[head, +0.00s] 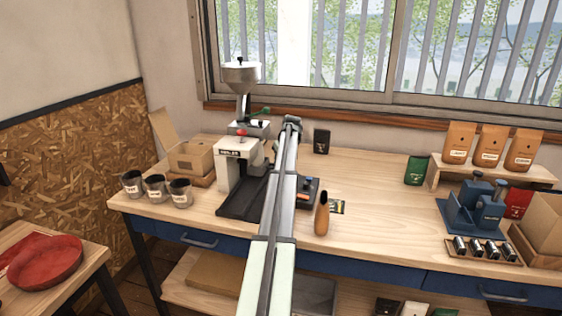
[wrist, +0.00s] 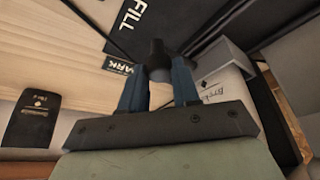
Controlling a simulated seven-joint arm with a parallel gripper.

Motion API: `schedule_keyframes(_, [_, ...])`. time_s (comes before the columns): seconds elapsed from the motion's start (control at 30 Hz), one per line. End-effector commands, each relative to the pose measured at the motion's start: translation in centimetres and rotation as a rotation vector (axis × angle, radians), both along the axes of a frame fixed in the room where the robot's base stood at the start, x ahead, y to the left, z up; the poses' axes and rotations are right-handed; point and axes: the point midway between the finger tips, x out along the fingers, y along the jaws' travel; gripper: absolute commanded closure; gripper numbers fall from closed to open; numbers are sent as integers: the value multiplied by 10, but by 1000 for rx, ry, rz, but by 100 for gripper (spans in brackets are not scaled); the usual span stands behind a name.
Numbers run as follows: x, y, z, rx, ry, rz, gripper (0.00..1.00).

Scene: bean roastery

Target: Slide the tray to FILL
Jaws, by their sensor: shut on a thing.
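In the wrist view, my gripper (wrist: 158,72) has its two blue fingers shut on a dark round knob (wrist: 157,50). The knob stands beside a black surface with white FILL lettering (wrist: 130,22). Part of a dark label ending in "ARK" (wrist: 121,62) shows left of the fingers. In the head view, a black flat base or tray (head: 238,207) lies in front of the pale machine (head: 231,170) with a hopper. My arm covers its right side and the gripper, so I cannot tell how the knob joins it.
Several dark cups (head: 156,188) stand left of the machine. A wooden-handled tool (head: 322,213) stands right of my arm. A black pouch (head: 321,141) stands at the back, and a blue press (head: 475,207) at the right. The bench between the tool and the press is clear.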

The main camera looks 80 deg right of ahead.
Motion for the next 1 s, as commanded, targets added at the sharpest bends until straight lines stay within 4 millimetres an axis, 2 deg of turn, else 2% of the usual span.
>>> schedule_keyframes(0.03, [0,-6,1,-11,1,-3,100])
schedule_keyframes(0.17, [0,-7,2,-12,1,-4,100])
schedule_keyframes(0.2, [0,-7,2,-12,1,-4,66])
schedule_keyframes(0.43, [0,-5,1,-9,2,-3,44])
schedule_keyframes(0.77, [-1,-3,4,-7,0,-2,44])
schedule_keyframes(1.0, [-10,6,33,-9,0,-3,44])
